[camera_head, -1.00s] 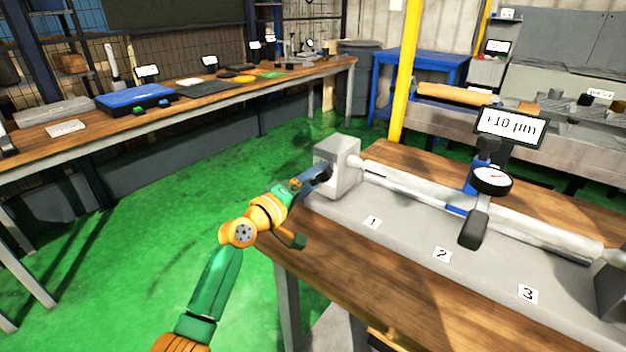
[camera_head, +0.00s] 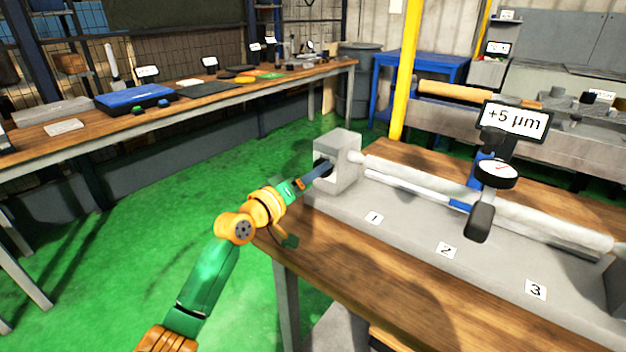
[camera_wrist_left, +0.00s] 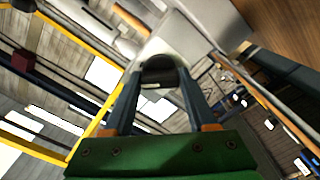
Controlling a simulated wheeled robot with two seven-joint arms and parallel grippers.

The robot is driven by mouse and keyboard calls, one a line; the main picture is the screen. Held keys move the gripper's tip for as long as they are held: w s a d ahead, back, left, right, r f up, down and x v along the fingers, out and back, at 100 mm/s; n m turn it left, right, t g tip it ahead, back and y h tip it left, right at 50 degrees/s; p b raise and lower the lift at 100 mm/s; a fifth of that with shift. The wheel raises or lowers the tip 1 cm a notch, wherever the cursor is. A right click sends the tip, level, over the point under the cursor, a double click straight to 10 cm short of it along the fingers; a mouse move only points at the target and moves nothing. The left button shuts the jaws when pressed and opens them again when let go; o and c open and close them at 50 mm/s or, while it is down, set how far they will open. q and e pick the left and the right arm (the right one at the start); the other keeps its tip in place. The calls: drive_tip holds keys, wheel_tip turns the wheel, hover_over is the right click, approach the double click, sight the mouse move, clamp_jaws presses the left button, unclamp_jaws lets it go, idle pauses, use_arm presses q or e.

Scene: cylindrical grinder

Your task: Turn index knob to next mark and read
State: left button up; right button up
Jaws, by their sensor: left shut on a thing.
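The grey headstock block (camera_head: 345,155) stands at the left end of the bench fixture. The dark index knob (camera_head: 325,163) is on its left face, largely hidden by my fingers. My left gripper (camera_head: 322,172) is shut on the knob. In the left wrist view the dark round knob (camera_wrist_left: 160,71) sits between the two fingers. A white shaft (camera_head: 470,205) runs right from the headstock. A dial gauge (camera_head: 497,173) on a blue and black stand is over it, and the display (camera_head: 515,120) reads +5 µm. My right gripper is not in view.
Number cards 1 (camera_head: 374,218), 2 (camera_head: 447,250) and 3 (camera_head: 535,289) lie along the grey fixture base. A yellow post (camera_head: 405,80) stands behind the bench. Green floor (camera_head: 150,190) is clear to the left, up to a long wooden table (camera_head: 215,98).

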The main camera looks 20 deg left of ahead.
use_arm(q)
drive_tip(key=shift+m+b, duration=0.7)
drive_tip(key=shift+m, duration=1.4)
drive_tip(key=o, duration=1.3)
drive_tip(key=v, duration=0.7)
